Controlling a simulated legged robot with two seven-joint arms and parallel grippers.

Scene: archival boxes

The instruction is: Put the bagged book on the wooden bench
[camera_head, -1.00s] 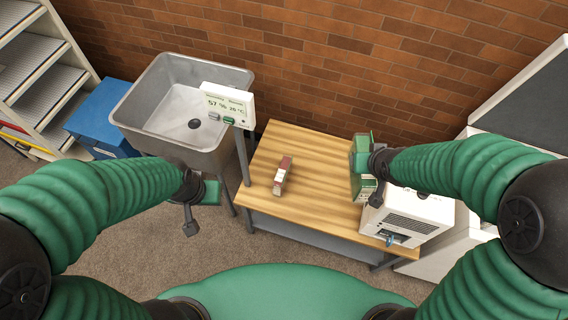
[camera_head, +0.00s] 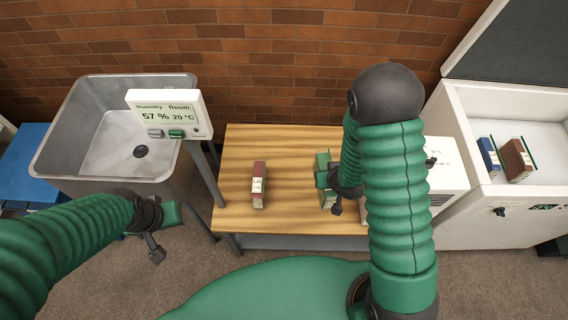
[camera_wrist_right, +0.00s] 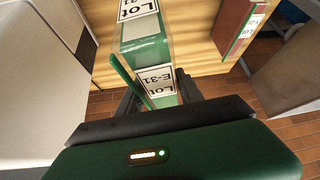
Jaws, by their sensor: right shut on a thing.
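A green book with white "Lot E-31" labels and a glossy, clear-looking wrap (camera_wrist_right: 146,55) is between the dark fingers of my right gripper (camera_wrist_right: 158,92) in the right wrist view. My right gripper is shut on it. In the head view, the green book (camera_head: 322,160) is upright over the right-middle of the wooden bench (camera_head: 285,150), partly hidden by my right gripper (camera_head: 334,196). I cannot tell whether it touches the bench top. My left gripper (camera_head: 160,230) is apart from the bench, in front of the sink; its finger gap is unclear.
A red book (camera_head: 259,184) with a white label stands on the bench, left of the green one. A white machine (camera_head: 447,170) is at the bench's right end, partly behind my arm. An open white chest (camera_head: 470,207) holds blue and brown books. A sink (camera_head: 70,150) and humidity display (camera_head: 168,112) are left.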

